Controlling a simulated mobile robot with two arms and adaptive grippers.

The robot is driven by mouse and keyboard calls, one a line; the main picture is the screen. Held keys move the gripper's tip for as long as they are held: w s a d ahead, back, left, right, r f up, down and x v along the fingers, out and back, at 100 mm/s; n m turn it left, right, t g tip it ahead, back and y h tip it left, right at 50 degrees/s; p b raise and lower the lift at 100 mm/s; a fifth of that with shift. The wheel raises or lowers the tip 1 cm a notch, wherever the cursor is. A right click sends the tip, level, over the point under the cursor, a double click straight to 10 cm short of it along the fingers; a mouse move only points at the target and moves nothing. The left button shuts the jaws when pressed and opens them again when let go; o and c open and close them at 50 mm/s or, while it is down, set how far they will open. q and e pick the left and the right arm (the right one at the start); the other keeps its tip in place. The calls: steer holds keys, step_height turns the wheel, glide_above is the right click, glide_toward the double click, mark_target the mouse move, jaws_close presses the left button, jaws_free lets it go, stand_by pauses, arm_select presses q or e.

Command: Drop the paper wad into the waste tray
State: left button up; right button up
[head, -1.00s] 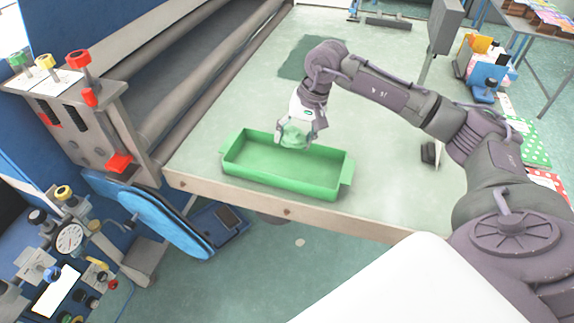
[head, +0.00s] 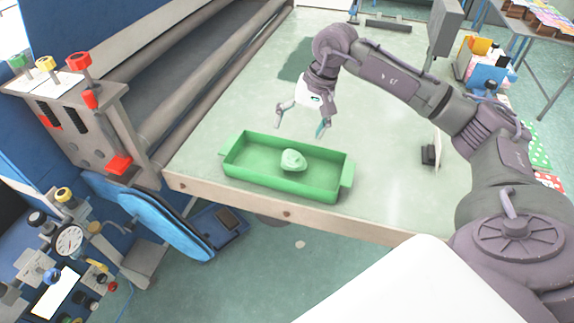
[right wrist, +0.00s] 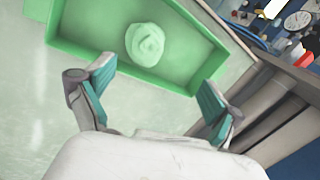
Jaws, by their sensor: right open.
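The paper wad (head: 292,160) is a crumpled pale green lump. It lies inside the green waste tray (head: 247,178), near the middle of its floor. In the right wrist view the wad (right wrist: 145,44) sits in the tray (right wrist: 80,51), beyond the fingertips. My right gripper (head: 299,124) is open and empty, above and behind the tray, apart from the wad. Its two teal-padded fingers (right wrist: 157,82) stand wide apart in the right wrist view. My left gripper is not in view.
The tray stands near the front edge of a pale green table (head: 390,192). A machine with rollers and a red-knobbed control block (head: 95,115) is at the left. A small black object (head: 429,155) stands on the table at right. The table's middle is mostly clear.

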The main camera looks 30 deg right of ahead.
steer(key=v, duration=0.8)
